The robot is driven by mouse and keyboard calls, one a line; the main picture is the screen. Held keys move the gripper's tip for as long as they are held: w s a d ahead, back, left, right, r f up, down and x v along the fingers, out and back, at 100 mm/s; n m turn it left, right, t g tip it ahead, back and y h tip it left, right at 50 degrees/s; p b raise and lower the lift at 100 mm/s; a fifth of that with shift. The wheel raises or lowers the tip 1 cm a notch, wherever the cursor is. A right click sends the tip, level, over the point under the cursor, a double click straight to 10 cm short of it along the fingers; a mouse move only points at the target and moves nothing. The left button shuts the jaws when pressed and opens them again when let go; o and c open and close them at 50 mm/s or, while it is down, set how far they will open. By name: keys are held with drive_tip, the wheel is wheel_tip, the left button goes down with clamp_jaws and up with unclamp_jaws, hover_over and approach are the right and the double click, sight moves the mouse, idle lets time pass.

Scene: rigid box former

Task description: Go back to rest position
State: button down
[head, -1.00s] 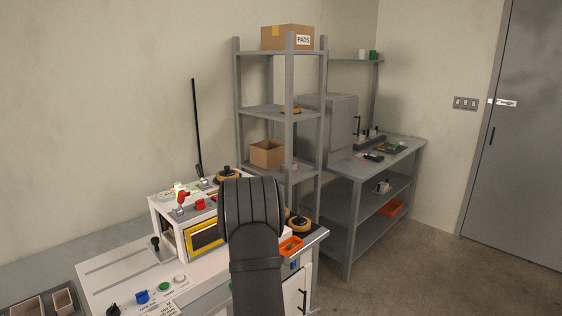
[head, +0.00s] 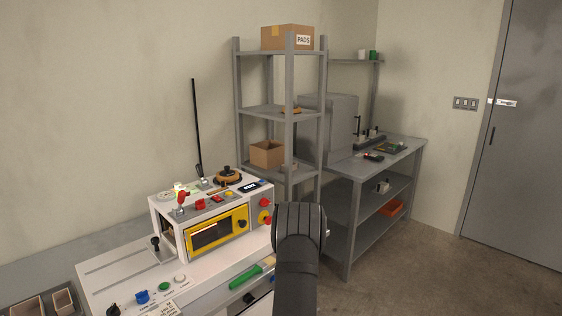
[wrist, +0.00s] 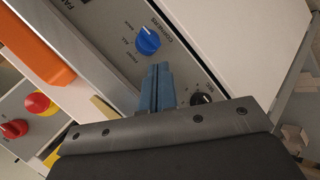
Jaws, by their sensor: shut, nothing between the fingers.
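My gripper shows in the wrist view (wrist: 157,88). Its blue-grey fingers are closed together with nothing between them. They point towards a white panel with a blue knob (wrist: 148,40) and a black knob (wrist: 201,98), and I cannot tell the gap between fingertips and panel. In the head view my dark arm rises from the lower edge in front of the bench's right end; the gripper's fingers are hidden there. The white box former (head: 162,228) with its yellow-framed window (head: 218,232) stands clear to the left of the arm.
An orange object (wrist: 38,46) shows in the wrist view. Open floor (head: 420,270) lies at right.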

drive_tip(key=s+d+f+m+t+y, duration=0.1)
drive_tip(key=d+f+t+y, duration=0.2)
drive_tip(key=d+t+y, duration=0.15)
drive_tip(key=x, duration=0.6)
drive_tip(key=shift+a, duration=0.2)
idle(0.3)
drive_tip(key=shift+f+g, duration=0.1)
drive_tip(key=shift+g, duration=0.15)
idle(0.8)
